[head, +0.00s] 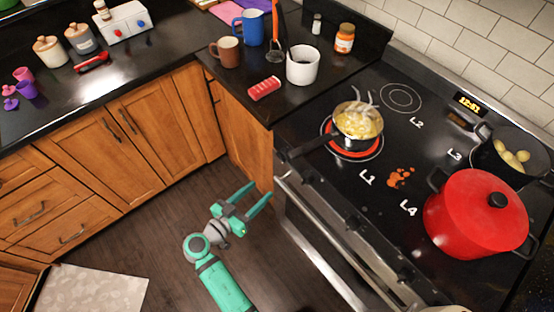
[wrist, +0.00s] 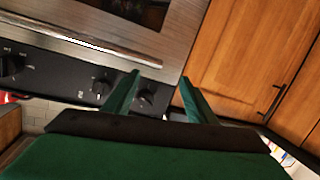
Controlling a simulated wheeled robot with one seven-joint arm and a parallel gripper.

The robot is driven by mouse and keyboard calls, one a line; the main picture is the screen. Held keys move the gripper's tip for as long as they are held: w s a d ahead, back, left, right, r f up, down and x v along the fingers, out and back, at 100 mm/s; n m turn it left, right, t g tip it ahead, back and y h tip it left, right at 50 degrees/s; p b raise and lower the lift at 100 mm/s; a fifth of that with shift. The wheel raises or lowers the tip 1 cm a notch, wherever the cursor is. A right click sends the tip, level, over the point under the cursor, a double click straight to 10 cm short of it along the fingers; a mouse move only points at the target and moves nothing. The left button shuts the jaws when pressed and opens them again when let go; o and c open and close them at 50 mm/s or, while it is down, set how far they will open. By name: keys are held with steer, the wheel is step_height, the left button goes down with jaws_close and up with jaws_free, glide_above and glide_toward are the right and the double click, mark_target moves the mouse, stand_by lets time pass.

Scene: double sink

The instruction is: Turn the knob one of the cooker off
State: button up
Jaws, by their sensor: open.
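The cooker (head: 393,112) has a black glass top. Its L1 ring (head: 327,127) glows red under a small steaming pot (head: 357,121). Dark knobs line its front panel. The wrist view shows one knob (wrist: 147,97) between my fingers in the picture, a second (wrist: 100,84) to its left, and a third (wrist: 10,65) at the far left. The labels are too small to read surely. My gripper (head: 262,190) is open and empty, in front of the cooker's left end and apart from it; it also shows in the wrist view (wrist: 159,76).
The oven handle (head: 318,240) sticks out along the cooker front. A red pot (head: 476,213) stands on the right. Wooden cabinets (head: 140,135) border the left; the floor (head: 175,220) around my arm is clear.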

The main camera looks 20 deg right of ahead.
mark_target(283, 155)
step_height(283, 155, up, 7)
steer(key=w+m+g+h, duration=0.2)
steer(key=m+h, duration=0.1)
steer(key=m, duration=0.1)
steer(key=x, duration=1)
steer(key=shift+r, duration=0.25)
steer(key=shift+w, duration=0.1)
steer(key=c, duration=1.1)
steer(key=shift+o, duration=0.2)
